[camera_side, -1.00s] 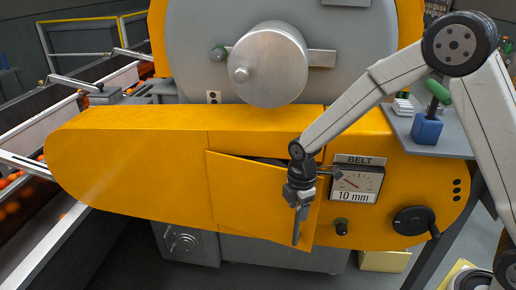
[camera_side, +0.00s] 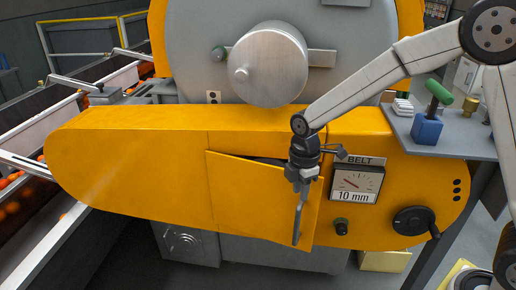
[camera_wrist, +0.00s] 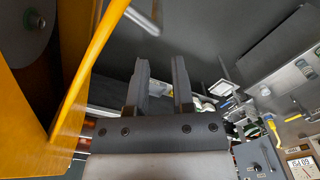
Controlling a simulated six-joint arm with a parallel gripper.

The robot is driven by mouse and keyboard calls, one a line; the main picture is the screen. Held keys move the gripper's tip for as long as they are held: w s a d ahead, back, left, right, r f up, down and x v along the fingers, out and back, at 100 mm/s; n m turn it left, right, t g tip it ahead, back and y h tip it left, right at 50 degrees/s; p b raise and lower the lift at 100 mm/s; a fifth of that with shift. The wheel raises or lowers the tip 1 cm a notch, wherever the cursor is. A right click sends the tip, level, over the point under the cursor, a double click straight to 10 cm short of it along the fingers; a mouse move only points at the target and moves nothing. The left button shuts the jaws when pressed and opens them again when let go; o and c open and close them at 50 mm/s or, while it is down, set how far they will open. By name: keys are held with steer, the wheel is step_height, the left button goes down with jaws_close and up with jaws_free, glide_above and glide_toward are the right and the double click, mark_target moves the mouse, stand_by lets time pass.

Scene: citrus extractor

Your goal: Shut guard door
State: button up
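The yellow guard door (camera_side: 255,195) is ajar on the yellow belt housing (camera_side: 130,165). Its right side stands out from the housing, and a dark gap shows along its top. A grey upright bar handle (camera_side: 298,222) is on the door's right side. My gripper (camera_side: 301,182) is at the upper end of this handle and hides part of it. In the wrist view my gripper (camera_wrist: 160,82) has its two fingers apart, with nothing seen held between them. The door (camera_wrist: 88,75) shows there nearly edge-on, left of the fingers, and a metal handle part (camera_wrist: 142,20) lies beyond the fingertips.
A belt gauge (camera_side: 357,183), a dark knob (camera_side: 341,226) and a crank wheel (camera_side: 413,221) are right of the door. A grey shelf (camera_side: 465,143) carries a blue block with a green-handled lever (camera_side: 428,128). A large metal drum (camera_side: 270,65) is above the housing.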

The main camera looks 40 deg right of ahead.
steer(key=shift+a+f, duration=0.1)
steer(key=shift+a, duration=0.1)
jaws_close()
steer(key=s+a+f+m+t+y, duration=0.25)
steer(key=a+f+m+t, duration=0.2)
steer(key=a, duration=0.25)
steer(key=s+d+m+t+h, duration=0.2)
steer(key=s+d+m+h, duration=0.3)
steer(key=s+d+m, duration=0.1)
steer(key=shift+s+f, duration=0.35)
steer(key=shift+s, duration=0.05)
